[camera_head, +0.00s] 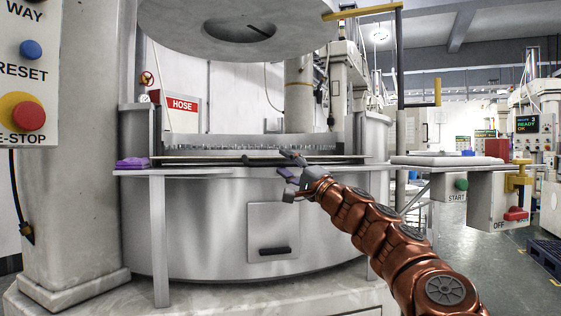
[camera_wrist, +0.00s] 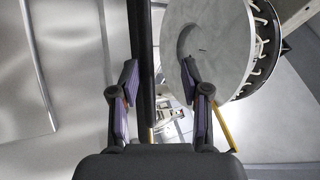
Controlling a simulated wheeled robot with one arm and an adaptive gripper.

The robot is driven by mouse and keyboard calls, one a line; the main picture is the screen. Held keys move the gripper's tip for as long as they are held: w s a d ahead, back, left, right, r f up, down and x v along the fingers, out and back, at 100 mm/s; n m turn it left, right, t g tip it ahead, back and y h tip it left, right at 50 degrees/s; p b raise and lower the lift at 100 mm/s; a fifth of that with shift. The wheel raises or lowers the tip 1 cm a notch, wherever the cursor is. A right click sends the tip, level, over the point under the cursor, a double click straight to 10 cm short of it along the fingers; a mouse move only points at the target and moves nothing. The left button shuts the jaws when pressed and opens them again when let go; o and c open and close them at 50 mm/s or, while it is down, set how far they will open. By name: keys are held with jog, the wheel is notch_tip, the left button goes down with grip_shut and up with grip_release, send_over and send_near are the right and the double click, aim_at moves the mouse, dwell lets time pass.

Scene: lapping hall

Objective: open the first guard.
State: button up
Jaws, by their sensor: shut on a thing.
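A large grey lapping machine (camera_head: 222,230) fills the middle of the head view. A long thin dark bar (camera_head: 225,161) runs level across its front, above the drum. My gripper (camera_head: 290,165) is at this bar, right of its middle. In the wrist view, a dark bar (camera_wrist: 145,60) runs between the purple-padded fingers of my gripper (camera_wrist: 160,72). It lies close by the left finger, and my gripper is shut on it. I cannot tell for sure which part is the first guard; the bar looks like its front edge. The grip itself is small and partly hidden in the head view.
A round upper plate (camera_head: 240,28) hangs above the drum. A front ledge (camera_head: 190,172) carries a purple cloth (camera_head: 133,163). At the right are a side table (camera_head: 445,160), a START box (camera_head: 455,187) and an OFF box (camera_head: 497,205). An E-STOP panel (camera_head: 22,75) stands at the left.

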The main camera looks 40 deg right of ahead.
jog(key=v, duration=0.8)
jog(key=shift+r, duration=0.1)
jog(key=shift+c, duration=0.3)
